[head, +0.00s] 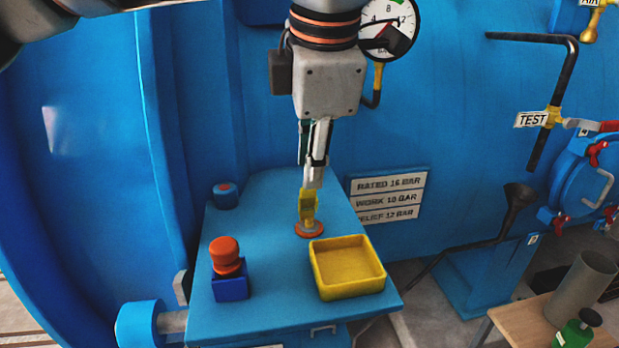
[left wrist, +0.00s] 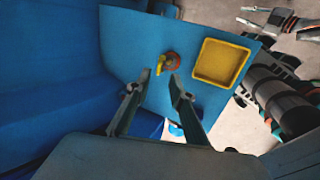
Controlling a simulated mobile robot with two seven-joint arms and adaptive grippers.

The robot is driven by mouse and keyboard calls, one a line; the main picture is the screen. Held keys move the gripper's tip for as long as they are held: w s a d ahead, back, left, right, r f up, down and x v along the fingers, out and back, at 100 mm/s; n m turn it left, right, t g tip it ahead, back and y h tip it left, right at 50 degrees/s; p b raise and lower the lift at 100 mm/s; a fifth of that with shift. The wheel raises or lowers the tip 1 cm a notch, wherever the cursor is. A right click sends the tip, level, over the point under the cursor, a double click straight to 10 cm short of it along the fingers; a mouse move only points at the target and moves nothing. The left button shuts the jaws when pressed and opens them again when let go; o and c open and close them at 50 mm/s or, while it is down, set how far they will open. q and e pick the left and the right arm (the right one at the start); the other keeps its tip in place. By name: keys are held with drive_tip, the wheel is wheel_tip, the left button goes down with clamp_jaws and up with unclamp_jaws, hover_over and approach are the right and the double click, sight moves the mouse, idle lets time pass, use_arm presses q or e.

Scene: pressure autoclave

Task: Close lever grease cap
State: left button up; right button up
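The grease cap looks to be the round orange-red disc (head: 309,229) with a yellow lever (head: 307,204), on the blue bench top. The lever stands up from the disc in the head view. In the left wrist view the yellow lever (left wrist: 160,66) shows at the disc's left side. My left gripper (head: 312,180) points down just above the lever. In the left wrist view its two fingers (left wrist: 159,82) are spread, with nothing held. I cannot tell whether a finger touches the lever. A grey arm with dark bands, seemingly my right, shows at the right of the wrist view.
A yellow tray (head: 346,290) sits close to the cap's right. An orange knob on a blue block (head: 230,286) stands to its left. A small blue cylinder (head: 225,198) stands at the back left. The blue vessel wall (head: 420,120) rises behind.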

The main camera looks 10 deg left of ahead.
sight(308, 200)
use_arm(q)
drive_tip(key=shift+x, duration=2.55)
clamp_jaws()
